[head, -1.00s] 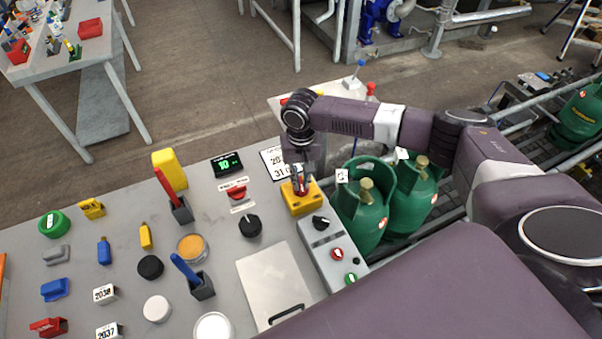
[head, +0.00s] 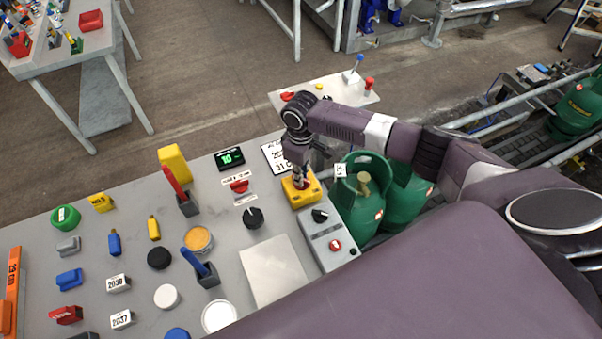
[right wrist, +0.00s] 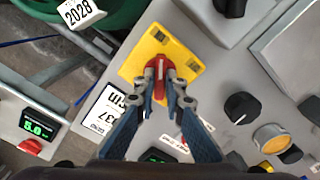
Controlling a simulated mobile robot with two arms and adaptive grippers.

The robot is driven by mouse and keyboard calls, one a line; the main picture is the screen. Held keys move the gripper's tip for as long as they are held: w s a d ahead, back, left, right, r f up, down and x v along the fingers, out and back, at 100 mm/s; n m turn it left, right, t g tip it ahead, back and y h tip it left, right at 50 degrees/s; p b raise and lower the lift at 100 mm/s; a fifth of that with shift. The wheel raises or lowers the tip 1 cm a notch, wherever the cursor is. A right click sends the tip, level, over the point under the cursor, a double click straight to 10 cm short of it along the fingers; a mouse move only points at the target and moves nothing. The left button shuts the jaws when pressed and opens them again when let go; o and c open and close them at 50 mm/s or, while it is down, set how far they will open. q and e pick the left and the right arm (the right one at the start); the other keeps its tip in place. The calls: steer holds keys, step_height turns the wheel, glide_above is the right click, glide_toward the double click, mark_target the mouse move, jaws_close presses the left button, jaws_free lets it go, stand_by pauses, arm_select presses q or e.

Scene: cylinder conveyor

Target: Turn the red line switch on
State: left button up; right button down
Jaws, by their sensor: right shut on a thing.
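The switch is a red knob (right wrist: 159,68) on a yellow box (right wrist: 141,57), which also shows in the head view (head: 291,195) near the right edge of the grey table. My right gripper (right wrist: 161,88) points down at the box and its two fingers are shut on the red knob from both sides. In the right wrist view the knob's handle lies roughly upright in the picture. In the head view my right gripper (head: 300,181) hides most of the knob. My left gripper does not show.
A grey control box (head: 322,236) with a black knob and a red button adjoins the yellow box. Green gas cylinders (head: 363,205) stand just right of it. A red slider (head: 239,186), a black dial (head: 253,217) and a display (head: 230,158) are to the left.

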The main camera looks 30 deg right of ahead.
steer(key=shift+n, duration=0.8)
steer(key=c, duration=2)
jaws_free()
step_height(320, 180, up, 12)
steer(key=shift+r, duration=0.1)
